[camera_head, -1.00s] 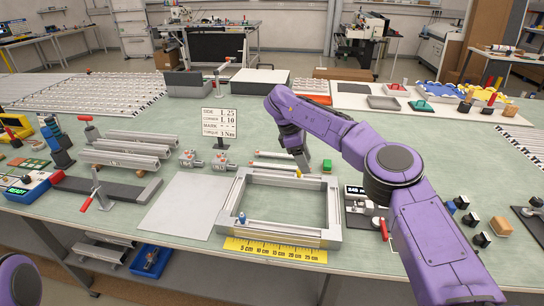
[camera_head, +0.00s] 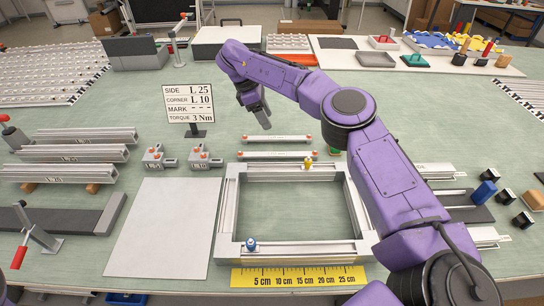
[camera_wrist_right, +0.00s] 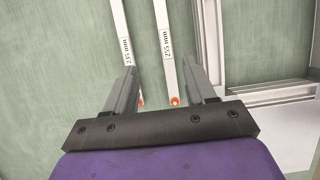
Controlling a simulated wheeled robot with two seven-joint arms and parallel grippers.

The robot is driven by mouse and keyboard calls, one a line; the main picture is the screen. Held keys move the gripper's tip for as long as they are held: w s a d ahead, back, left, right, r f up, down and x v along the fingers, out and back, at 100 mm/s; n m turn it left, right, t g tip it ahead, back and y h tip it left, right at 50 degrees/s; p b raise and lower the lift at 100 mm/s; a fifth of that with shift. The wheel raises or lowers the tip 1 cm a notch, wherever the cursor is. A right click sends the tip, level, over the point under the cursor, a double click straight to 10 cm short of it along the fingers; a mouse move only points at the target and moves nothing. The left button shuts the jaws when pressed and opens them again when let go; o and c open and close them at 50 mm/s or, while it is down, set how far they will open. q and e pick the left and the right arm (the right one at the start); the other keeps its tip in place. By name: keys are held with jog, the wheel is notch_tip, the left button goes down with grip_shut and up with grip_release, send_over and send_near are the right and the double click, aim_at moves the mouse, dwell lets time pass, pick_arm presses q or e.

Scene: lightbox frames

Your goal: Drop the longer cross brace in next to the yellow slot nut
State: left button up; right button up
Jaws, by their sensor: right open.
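Two slim cross braces with orange ends lie parallel beyond the frame. The wrist view reads 255 mm on the longer brace (camera_wrist_right: 166,55) and 235 mm on the shorter brace (camera_wrist_right: 124,35). In the head view the longer brace (camera_head: 278,155) is nearer the frame and the shorter one (camera_head: 278,138) is behind it. The aluminium frame (camera_head: 229,215) carries a yellow slot nut (camera_head: 308,164) on its far rail and a blue slot nut (camera_head: 250,244) on its near rail. My right gripper (camera_head: 264,120) is open and empty near the braces; its fingers (camera_wrist_right: 165,85) show in the wrist view. My left gripper is out of view.
A yellow ruler (camera_head: 300,277) lies along the frame's near side. A grey plate (camera_head: 163,225) lies left of it. Corner brackets (camera_head: 168,159) and a sign (camera_head: 189,104) stand behind. Profile bars (camera_head: 70,153) lie farther left. My right arm covers part of the table right of the frame.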

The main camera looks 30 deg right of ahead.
jog(key=b, duration=0.3)
send_near(277, 154)
notch_tip(277, 154, up, 2)
jog(key=p+x, duration=0.1)
jog(key=x, duration=0.4)
jog(key=p+x, duration=0.2)
jog(key=x, duration=0.3)
jog(key=shift+w+a+f+p, duration=0.15)
jog(key=shift+w+f+p, duration=0.05)
jog(key=shift+p, duration=0.1)
jog(key=shift+f, duration=0.25)
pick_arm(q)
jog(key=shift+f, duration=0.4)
pick_arm(e)
grip_shut()
